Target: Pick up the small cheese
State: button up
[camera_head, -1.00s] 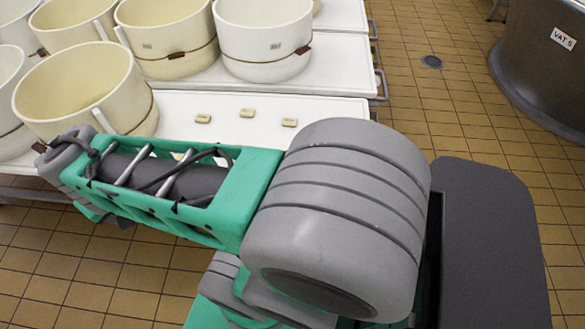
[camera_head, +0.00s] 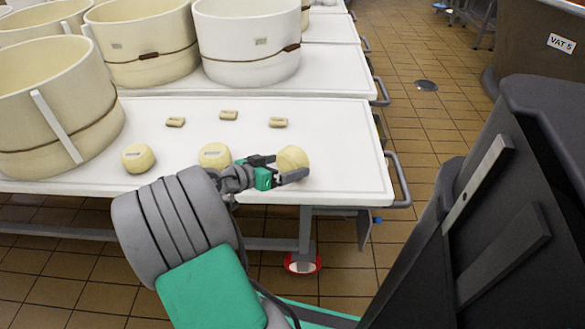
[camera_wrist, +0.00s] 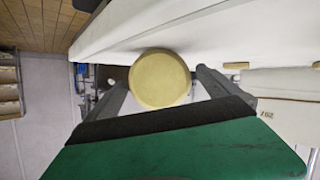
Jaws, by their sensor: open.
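A small round pale-yellow cheese (camera_head: 292,159) is at the right of a row on the front white table. My gripper (camera_head: 283,166) is open beside it, its fingers reaching in from the left. In the wrist view the cheese (camera_wrist: 160,79) lies between the tips of my open gripper (camera_wrist: 162,84), one finger on each side. I cannot tell whether either finger touches it. Two more small cheeses, one in the middle (camera_head: 214,156) and one at the left (camera_head: 138,158), stand on the same table; my gripper's wrist partly covers the lower edge of the middle one.
The white table (camera_head: 345,150) has free room to the right. Several small tan blocks (camera_head: 228,115) lie farther back. A big cream tub (camera_head: 50,105) stands at the left, with more tubs behind. A grey handle (camera_head: 398,180) juts from the table's right end.

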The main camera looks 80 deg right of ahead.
aim_at(287, 154)
jog(key=x, duration=0.3)
jog(key=shift+s+f+b, duration=0.1)
jog(key=shift+s+b, duration=0.05)
jog(key=shift+b, duration=0.25)
jog(key=c, duration=1.9)
jog(key=shift+r+p, duration=0.5)
jog(key=shift+r, duration=0.1)
notch_tip(287, 154, up, 3)
jog(key=shift+p, duration=1.15)
jog(key=s+a+r+p, duration=0.3)
jog(key=a+r+p, duration=0.6)
jog(key=a+p, duration=0.2)
jog(key=a, duration=0.2)
jog(key=shift+a, duration=0.35)
jog(key=shift+w, duration=0.1)
